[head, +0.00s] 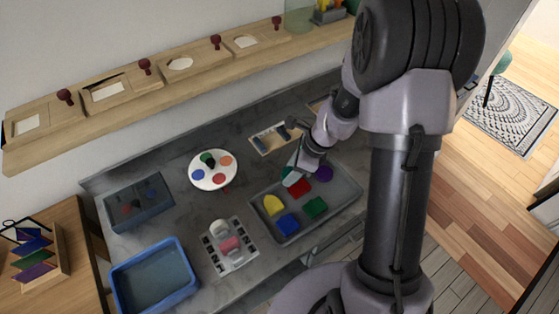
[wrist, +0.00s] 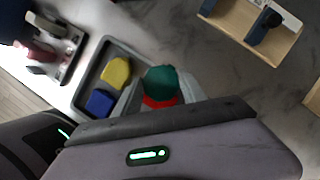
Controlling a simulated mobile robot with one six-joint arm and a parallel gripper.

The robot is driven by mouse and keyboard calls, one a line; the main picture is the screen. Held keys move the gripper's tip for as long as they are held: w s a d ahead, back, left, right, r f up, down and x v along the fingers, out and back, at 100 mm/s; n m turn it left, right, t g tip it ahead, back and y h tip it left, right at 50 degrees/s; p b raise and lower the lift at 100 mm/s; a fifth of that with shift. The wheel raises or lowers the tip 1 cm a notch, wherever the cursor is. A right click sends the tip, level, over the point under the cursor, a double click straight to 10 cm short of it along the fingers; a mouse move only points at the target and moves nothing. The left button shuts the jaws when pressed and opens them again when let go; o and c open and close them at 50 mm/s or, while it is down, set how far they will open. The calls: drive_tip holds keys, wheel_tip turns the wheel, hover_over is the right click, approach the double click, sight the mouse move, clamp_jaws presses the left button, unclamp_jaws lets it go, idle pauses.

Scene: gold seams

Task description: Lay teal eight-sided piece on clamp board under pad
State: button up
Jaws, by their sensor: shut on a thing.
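The teal eight-sided piece (wrist: 160,80) is in my gripper (head: 292,174), which is shut on it above the grey tray. In the head view only a small part of the piece shows beside the fingers. What looks like the clamp board (head: 268,141) is a wood-edged board with a pale face and dark clamp parts, behind the tray. It also shows at the top of the wrist view (wrist: 285,42), apart from my gripper. A dark part on it (wrist: 264,24) may carry the pad; I cannot tell whether anything lies under it.
The grey tray (head: 346,203) holds yellow, blue, red, green and purple pieces. A round white palette (head: 213,180), a white stand with a pink part (head: 230,245) and blue bins (head: 155,275) stand to the left. Bare counter lies between tray and clamp board.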

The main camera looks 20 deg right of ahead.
hover_over(278, 164)
drive_tip(key=s+d, duration=0.1)
drive_tip(key=shift+s+d+f+b, duration=0.1)
drive_tip(key=shift+s+f+b, duration=0.05)
drive_tip(key=shift+f+b, duration=0.35)
drive_tip(key=shift+w+f, duration=0.1)
drive_tip(key=shift+w, duration=0.2)
wheel_tip(278, 164, down, 4)
drive_tip(key=shift+r+b, duration=0.25)
drive_tip(key=shift+b, duration=0.85)
drive_tip(key=shift+r, duration=0.2)
clamp_jaws()
drive_tip(key=shift+f, duration=0.15)
drive_tip(key=o, duration=1.4)
unclamp_jaws()
